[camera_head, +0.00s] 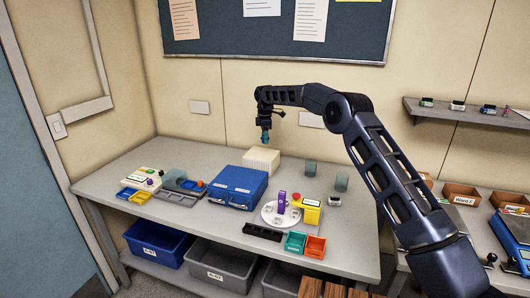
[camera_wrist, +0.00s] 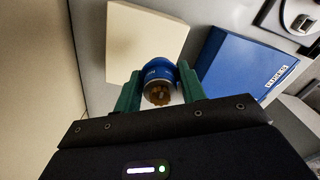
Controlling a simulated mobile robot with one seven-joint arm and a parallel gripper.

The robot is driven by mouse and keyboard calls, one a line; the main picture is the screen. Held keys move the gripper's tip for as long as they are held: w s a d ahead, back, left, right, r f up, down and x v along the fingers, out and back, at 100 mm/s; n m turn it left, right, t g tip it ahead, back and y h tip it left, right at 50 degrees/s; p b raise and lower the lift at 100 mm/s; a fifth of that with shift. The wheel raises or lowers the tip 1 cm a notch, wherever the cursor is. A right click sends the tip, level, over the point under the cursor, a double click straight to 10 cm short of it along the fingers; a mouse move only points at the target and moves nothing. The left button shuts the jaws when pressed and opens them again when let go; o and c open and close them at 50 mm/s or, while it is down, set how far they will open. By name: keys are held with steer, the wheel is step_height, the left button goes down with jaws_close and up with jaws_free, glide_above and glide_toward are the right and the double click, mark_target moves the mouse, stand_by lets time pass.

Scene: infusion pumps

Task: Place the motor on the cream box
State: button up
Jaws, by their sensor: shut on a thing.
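The motor (camera_wrist: 159,80) is a small blue cylinder with a brown toothed end, seen in the wrist view between my green fingertips. My gripper (camera_wrist: 160,86) is shut on it. In the head view my gripper (camera_head: 266,136) hangs above the cream box (camera_head: 262,160), which stands at the back of the table. The motor is held in the air over the box there, and is too small to make out clearly. In the wrist view the cream box (camera_wrist: 140,42) lies behind and below the motor. The gap between motor and box is hard to judge.
A blue case (camera_head: 238,188) stands just in front of the cream box. A round white plate (camera_head: 274,217) with a purple item sits nearer the front. The wall rises close behind the box.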

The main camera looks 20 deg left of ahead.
mark_target(265, 157)
steer(key=shift+f, duration=3.9)
steer(key=shift+f, duration=0.1)
steer(key=o, duration=1.1)
steer(key=shift+c, duration=0.2)
step_height(265, 157, up, 12)
steer(key=shift+r, duration=0.1)
